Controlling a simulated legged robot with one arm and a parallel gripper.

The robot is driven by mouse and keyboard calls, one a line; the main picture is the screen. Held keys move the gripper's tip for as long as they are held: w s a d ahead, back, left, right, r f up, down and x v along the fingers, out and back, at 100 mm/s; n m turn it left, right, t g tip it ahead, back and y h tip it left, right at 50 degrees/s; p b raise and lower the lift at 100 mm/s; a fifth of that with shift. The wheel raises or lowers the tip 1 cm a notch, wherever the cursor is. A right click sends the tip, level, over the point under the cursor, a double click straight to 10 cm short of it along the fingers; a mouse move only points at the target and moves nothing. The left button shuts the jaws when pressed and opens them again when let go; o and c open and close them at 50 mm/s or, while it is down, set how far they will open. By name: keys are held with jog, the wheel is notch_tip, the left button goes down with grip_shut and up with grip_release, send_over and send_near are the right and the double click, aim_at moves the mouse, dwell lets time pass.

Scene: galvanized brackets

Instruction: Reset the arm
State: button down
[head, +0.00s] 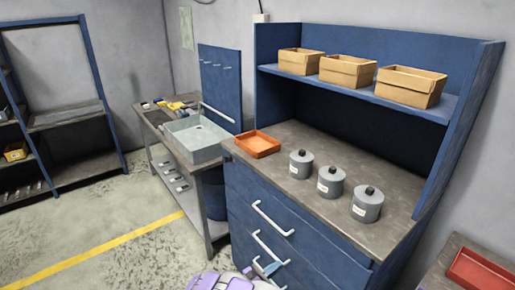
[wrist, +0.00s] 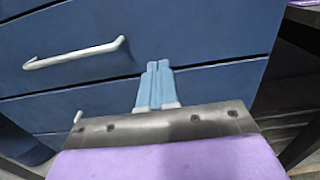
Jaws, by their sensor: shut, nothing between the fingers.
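My gripper (wrist: 158,66) has light-blue fingers, which are together with nothing between them. It points at the blue drawer fronts of the workbench cabinet (wrist: 200,88). In the head view my gripper (head: 267,268) is low, near the bottom centre, in front of the lower drawers and beside a white handle. I cannot tell whether it touches the cabinet. My purple and grey arm parts show at the bottom edge.
Three lidded grey canisters (head: 330,182) and an orange tray (head: 257,144) stand on the cabinet top. Several cardboard boxes (head: 347,71) sit on its shelf. A grey sink (head: 196,140) is to the left. Floor (head: 110,225) is clear at left. A red tray (head: 480,275) is at lower right.

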jog(key=s+d+r+m+g+h, duration=0.1)
jog(key=s+d+r+m+g, duration=0.45)
jog(key=d+r, duration=0.4)
jog(key=s+d+r+m+g+h, duration=0.1)
jog(key=s+d+r+m+g, duration=0.3)
jog(key=d+r+m+g, duration=0.45)
jog(key=s+d+r+m+g+y, duration=0.25)
jog(key=s+r+m+y, duration=0.45)
jog(key=s, duration=0.7)
jog(key=s+a+r+m+t+y, duration=0.1)
jog(key=s+a+m+t+y, duration=0.3)
jog(key=s+a+y, duration=0.5)
jog(key=shift+s+a+r+y, duration=0.25)
jog(key=shift+s+a, duration=2.5)
jog(key=shift+s, duration=1.6)
jog(key=c, duration=1.8)
grip_release()
jog(key=shift+c, duration=0.2)
